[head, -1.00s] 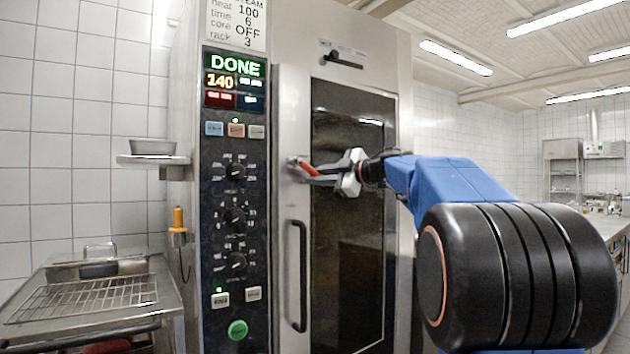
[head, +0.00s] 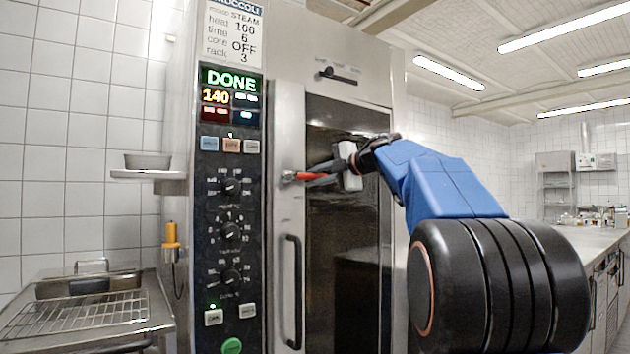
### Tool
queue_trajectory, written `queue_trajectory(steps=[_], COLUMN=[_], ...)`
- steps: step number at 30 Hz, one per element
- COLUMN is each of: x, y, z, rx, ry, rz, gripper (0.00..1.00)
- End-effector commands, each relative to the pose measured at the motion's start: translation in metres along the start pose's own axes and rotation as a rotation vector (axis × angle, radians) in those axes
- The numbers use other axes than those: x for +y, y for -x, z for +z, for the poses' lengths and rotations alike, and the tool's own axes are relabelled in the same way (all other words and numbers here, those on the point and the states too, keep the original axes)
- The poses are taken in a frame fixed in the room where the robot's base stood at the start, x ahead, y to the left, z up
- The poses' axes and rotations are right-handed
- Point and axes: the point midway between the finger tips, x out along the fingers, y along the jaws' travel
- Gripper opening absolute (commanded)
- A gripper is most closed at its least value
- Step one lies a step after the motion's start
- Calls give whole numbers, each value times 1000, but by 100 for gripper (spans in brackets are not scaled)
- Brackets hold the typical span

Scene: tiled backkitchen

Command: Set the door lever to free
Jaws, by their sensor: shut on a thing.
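The door lever is a short red handle (head: 307,176) on a round pivot at the left edge of the oven door, in the head view. It points right and lies about level. My gripper (head: 318,176) reaches in from the right and is shut on the red lever, its fingers partly hiding the lever's free end. The tall oven door (head: 345,230) has a dark glass pane and looks closed. Any position marks beside the lever are too small to read.
A vertical door handle (head: 292,290) stands below the lever. The control panel (head: 230,205) at left has knobs and a display reading DONE and 140. A black slider (head: 338,76) sits above the glass. A side table with a wire rack (head: 75,315) stands at left.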

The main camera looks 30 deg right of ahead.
Motion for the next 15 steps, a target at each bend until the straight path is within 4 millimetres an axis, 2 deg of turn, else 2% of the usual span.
queue_trajectory(steps=[11,12,14,15], x=[1,1,1,1], y=[0,0,0,0], z=[0,0,0,0], rx=[-1,-1,-1,-1], ry=[7,7,7,7], rz=[0,0,0,0], gripper=[0,22,36,36])
